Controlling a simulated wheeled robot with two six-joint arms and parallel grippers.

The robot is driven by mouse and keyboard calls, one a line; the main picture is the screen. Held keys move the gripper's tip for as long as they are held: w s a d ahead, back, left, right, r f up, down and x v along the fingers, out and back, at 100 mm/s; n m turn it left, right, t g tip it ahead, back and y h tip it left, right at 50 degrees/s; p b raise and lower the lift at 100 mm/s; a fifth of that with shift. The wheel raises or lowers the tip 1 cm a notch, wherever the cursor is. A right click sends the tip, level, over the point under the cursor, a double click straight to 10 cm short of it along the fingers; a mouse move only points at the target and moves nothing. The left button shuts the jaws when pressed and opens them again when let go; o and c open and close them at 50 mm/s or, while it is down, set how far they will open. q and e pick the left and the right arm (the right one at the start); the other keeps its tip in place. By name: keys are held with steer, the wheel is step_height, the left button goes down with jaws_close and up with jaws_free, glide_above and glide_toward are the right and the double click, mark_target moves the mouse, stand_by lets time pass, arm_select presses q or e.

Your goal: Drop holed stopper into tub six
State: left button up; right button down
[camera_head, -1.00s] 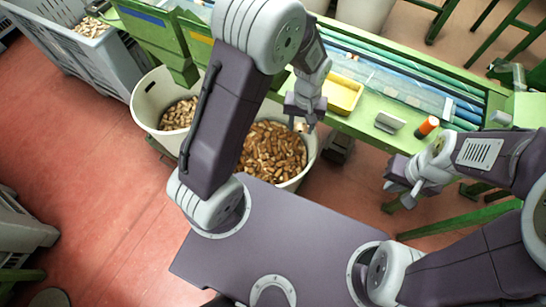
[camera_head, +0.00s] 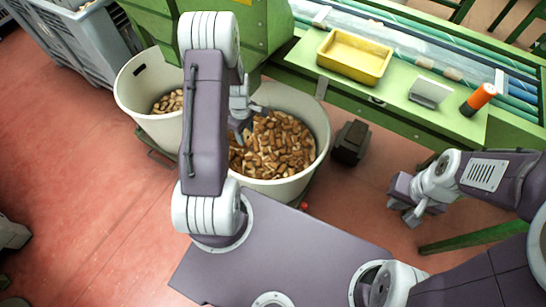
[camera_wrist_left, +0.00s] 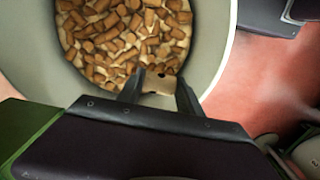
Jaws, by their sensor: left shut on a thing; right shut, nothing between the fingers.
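The holed stopper (camera_wrist_left: 158,85) is a light tan cork with a small dark hole, seen in the left wrist view. My left gripper (camera_head: 256,110) is shut on it, above a round cream tub (camera_head: 322,125) filled with brown corks. In the wrist view the tub's rim and wall (camera_wrist_left: 218,40) surround the corks beyond the fingers. A second cream tub (camera_head: 125,88) with corks stands to the left, partly hidden by my left arm. I see no number on either tub. My right gripper (camera_head: 411,216) is shut and empty, over the floor at the right.
A green bench (camera_head: 400,120) runs along the back right, with a yellow tray (camera_head: 355,55), a small grey-white block (camera_head: 430,92) and an orange cylinder (camera_head: 478,98). A dark box (camera_head: 350,142) stands right of the near tub. A grey crate (camera_head: 80,45) stands at upper left.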

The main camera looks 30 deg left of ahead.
arm_select(q)
step_height(320, 180, down, 6)
steer(key=b, duration=0.6)
steer(key=o, duration=1.4)
step_height(320, 180, up, 9)
steer(key=p, duration=0.3)
steer(key=shift+r, duration=0.1)
steer(key=shift+d, duration=0.1)
